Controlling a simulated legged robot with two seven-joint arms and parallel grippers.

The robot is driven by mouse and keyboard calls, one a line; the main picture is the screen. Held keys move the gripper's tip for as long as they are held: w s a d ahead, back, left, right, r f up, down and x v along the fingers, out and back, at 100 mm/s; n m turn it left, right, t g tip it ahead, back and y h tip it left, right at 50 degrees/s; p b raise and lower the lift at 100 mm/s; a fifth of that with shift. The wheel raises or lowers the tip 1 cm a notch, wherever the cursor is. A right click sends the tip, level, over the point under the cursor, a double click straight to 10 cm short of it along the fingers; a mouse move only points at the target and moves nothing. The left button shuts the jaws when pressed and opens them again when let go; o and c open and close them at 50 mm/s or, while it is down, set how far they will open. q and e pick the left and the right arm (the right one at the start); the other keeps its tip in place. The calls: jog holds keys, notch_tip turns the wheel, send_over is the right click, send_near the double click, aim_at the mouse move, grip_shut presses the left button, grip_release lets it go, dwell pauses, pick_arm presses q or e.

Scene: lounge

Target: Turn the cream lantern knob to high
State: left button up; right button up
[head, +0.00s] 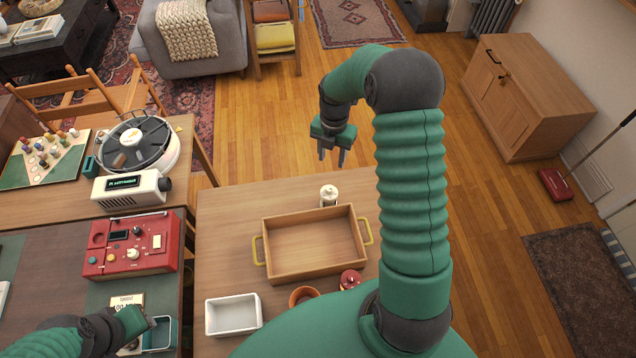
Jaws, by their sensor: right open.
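A small cream lantern (329,196) stands upright on the wooden table, just behind the tray near the far edge. Its knob is too small to make out. My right gripper (331,160) is open and empty, fingers pointing down; in the picture it is just above the lantern and apart from it. My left gripper (150,325) is at the bottom left, by a small teal box; its fingers are too small and partly hidden to judge.
A wooden tray (271,238) with yellow handles, a white dish (233,314), a terracotta pot (303,296) and a red lantern-like object (350,280) stand on the table (225,215). A red radio-like device (132,245) is at left. The table left of the cream lantern is clear.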

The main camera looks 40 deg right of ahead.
jog(key=p, duration=0.1)
send_over(329, 188)
jog(key=f, duration=0.8)
jog(key=shift+s+a, duration=0.1)
jog(key=shift+a, duration=0.2)
jog(key=f, duration=0.4)
jog(key=f+p, duration=0.1)
jog(key=f, duration=0.1)
jog(key=shift+d+f, duration=0.25)
jog(key=shift+f, duration=0.15)
jog(key=shift+d+f, duration=0.15)
jog(key=shift+f, duration=0.25)
pick_arm(q)
jog(key=shift+v, duration=1.05)
jog(key=shift+w+a, duration=0.15)
jog(key=shift+a, duration=0.05)
